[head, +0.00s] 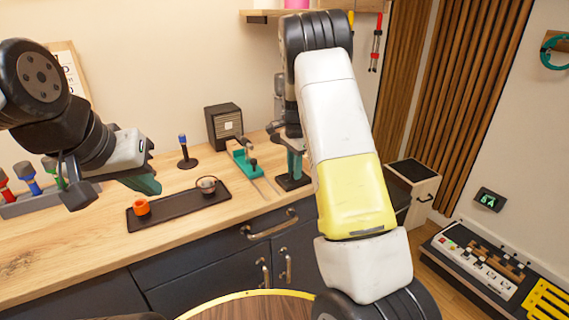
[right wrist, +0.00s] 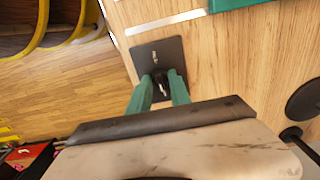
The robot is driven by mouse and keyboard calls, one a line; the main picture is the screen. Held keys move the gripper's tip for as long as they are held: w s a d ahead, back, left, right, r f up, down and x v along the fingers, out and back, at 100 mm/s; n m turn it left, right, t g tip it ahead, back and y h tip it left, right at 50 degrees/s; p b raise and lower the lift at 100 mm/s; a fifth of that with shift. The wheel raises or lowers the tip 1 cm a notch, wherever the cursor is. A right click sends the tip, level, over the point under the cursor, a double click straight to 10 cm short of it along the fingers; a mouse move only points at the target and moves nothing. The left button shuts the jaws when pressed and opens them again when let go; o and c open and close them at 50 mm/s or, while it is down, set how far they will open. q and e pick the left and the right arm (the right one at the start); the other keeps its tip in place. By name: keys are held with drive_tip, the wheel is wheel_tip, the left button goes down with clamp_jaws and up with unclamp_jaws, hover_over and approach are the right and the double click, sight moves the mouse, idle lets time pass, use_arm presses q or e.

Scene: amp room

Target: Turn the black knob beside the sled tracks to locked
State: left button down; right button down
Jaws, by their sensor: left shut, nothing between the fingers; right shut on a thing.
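The black knob (right wrist: 162,88) stands on a dark square plate (right wrist: 172,50) on the wooden counter. In the right wrist view the two teal fingers of my right gripper (right wrist: 160,91) are shut on it, one on each side. A small white mark shows on the plate, too small to read. The plate also shows in the head view (head: 292,183), right of the sled tracks (head: 262,183). The teal sled (head: 246,164) sits toward the back of the tracks. My left gripper (head: 146,185) is shut and empty above the counter at left.
A dark tray (head: 178,206) holds an orange item (head: 141,207) and a small round cup (head: 207,185). A black speaker-like box (head: 223,125) and a blue-topped stand (head: 186,152) are behind. Coloured-handled tools stand in a rack (head: 42,204) at far left.

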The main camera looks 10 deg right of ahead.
drive_tip(key=c, duration=1.2)
unclamp_jaws()
wheel_tip(320, 180, up, 7)
drive_tip(key=shift+f, duration=0.1)
drive_tip(key=shift+r, duration=0.55)
